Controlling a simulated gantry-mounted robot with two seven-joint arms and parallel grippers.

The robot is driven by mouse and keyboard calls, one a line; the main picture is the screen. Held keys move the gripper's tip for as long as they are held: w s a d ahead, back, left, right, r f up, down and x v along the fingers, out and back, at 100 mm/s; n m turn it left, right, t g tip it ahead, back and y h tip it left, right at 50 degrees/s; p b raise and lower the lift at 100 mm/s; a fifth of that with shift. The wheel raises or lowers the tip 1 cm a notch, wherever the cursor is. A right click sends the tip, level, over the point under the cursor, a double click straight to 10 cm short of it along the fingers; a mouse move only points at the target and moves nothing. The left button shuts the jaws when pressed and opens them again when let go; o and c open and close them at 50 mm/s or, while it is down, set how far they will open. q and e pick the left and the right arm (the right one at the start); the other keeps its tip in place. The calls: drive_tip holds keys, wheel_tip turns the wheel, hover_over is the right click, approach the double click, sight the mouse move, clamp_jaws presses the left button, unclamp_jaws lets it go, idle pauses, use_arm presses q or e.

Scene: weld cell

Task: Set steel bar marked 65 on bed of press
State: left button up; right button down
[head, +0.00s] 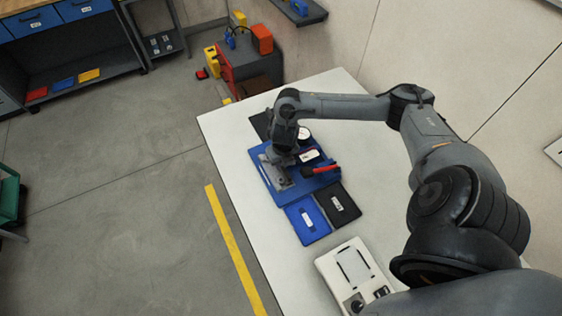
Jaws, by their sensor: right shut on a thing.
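A blue press (325,182) with a round white gauge (304,134) and a red-handled lever (322,169) stands on the white table. My right gripper (276,164) reaches over the left side of the press, pointing down. It is shut on a grey steel bar (276,179), low at the press. The arm hides part of it, and no number can be read. I cannot tell whether the bar touches the bed. My left gripper is not in view.
A blue tray (297,227) and a black tray (352,214), each with a small light piece, lie in front of the press. A white control box (336,262) is nearer. The white table (238,143) is bare along its left edge. A dark cabinet (254,70) stands behind.

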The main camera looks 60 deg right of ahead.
idle(0.7)
drive_tip(key=c, duration=1)
unclamp_jaws()
drive_tip(key=shift+f, duration=0.1)
drive_tip(key=shift+r+p, duration=1.5)
drive_tip(key=shift+r, duration=0.1)
drive_tip(key=shift+r+p, duration=1.8)
drive_tip(key=shift+r, duration=0.15)
